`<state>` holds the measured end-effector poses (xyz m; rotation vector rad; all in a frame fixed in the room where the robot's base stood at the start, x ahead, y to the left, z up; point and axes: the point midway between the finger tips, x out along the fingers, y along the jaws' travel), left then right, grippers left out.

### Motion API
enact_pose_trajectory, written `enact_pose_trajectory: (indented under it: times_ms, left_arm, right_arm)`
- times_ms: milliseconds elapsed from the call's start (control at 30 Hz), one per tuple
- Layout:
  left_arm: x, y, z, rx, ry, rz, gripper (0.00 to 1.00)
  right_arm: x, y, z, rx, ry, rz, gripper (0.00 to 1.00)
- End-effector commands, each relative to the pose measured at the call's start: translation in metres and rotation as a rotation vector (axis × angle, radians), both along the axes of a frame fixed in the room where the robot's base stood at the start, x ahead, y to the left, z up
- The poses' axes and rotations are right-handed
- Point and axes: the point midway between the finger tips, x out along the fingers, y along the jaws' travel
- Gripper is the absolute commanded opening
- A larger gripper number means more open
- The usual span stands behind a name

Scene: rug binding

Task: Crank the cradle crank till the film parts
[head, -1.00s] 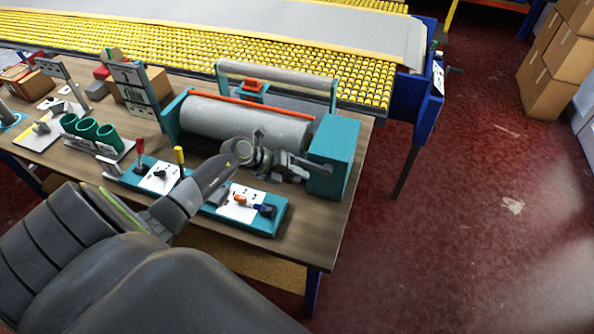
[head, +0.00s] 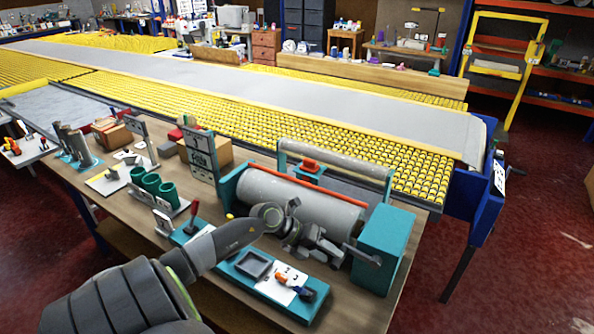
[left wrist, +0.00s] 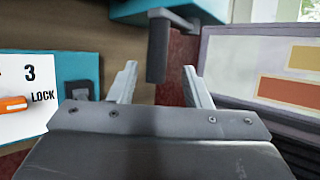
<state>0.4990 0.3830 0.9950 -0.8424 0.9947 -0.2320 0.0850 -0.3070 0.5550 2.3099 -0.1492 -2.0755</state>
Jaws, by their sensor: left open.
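The cradle has teal ends and carries a large pale film roll (head: 300,201) at the right end of the bench. The crank is on the teal end box (head: 390,252). Its dark handle (head: 362,257) shows in the head view, and the handle (left wrist: 157,50) hangs down in the left wrist view. My left gripper (head: 334,253) is in front of the roll, just left of the crank. In the left wrist view its open fingers (left wrist: 159,72) point toward the handle, which appears between them, and I see no grip on it. My right gripper is not in view.
A teal panel (head: 250,289) with levers and a LOCK card (left wrist: 30,88) lies along the bench's front edge. Green cups (head: 153,185) and a sign (head: 200,153) stand left of the cradle. A yellow roller conveyor (head: 405,165) runs behind. Red floor is open to the right.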

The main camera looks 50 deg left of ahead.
Motion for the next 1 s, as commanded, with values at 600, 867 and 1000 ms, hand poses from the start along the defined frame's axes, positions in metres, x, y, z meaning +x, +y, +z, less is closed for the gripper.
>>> enact_pose_trajectory:
  times_ms: [600, 867, 1000]
  left_arm:
    - [-0.048, 0.043, 0.054, 0.004, 0.005, -0.002, 0.44]
    - [-0.058, 0.054, 0.067, 0.0, 0.003, -0.003, 0.44]
    - [-0.06, 0.055, 0.07, -0.001, 0.003, -0.002, 0.44]
  right_arm:
    - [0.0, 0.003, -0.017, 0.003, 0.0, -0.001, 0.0]
    - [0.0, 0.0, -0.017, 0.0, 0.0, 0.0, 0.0]
    - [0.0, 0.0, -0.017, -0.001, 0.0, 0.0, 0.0]
